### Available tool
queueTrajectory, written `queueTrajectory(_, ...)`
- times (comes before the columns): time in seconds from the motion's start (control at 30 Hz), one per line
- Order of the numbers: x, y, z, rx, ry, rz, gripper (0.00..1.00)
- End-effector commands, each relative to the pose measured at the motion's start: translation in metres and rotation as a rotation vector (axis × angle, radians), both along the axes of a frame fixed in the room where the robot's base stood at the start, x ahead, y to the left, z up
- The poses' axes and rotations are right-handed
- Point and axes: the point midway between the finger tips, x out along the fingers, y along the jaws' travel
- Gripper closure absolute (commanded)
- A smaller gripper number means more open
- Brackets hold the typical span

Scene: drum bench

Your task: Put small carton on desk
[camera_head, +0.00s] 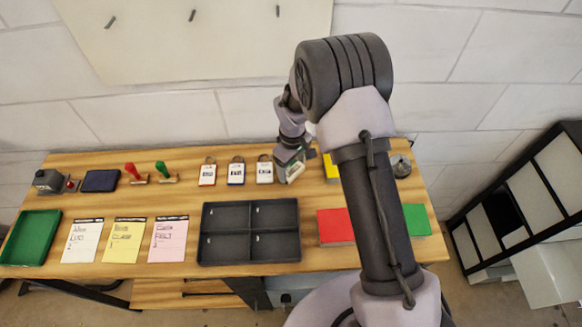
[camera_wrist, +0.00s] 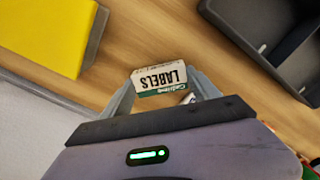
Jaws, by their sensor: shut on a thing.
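The small carton (camera_wrist: 158,78) is white with a green edge and the word LABELS on it. My gripper (camera_wrist: 160,90) is shut on it in the wrist view, with one finger on each side. In the head view the gripper (camera_head: 291,158) hangs over the back of the wooden desk (camera_head: 125,203), with the pale carton (camera_head: 295,172) at its tip. The carton looks tilted there. I cannot tell whether it touches the desk. The desk also shows in the wrist view (camera_wrist: 160,35), behind the carton.
A dark compartment tray (camera_head: 250,234) lies in front of the gripper. A red block (camera_head: 336,226) and a green one (camera_head: 416,220) flank my arm. Bare wood shows behind the notepads (camera_head: 128,240).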

Motion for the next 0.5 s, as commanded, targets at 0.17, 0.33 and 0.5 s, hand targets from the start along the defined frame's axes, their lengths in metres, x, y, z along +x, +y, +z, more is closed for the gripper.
queueTrajectory(0.17, 0.0005, 0.0001, 0.0015, 0.000, -0.001, 0.000, 0.70)
queueTrajectory(0.33, 0.0005, 0.0001, -0.0016, 0.000, -0.001, 0.000, 0.20)
queueTrajectory(0.5, 0.0004, 0.0000, -0.0012, 0.000, -0.001, 0.000, 0.08)
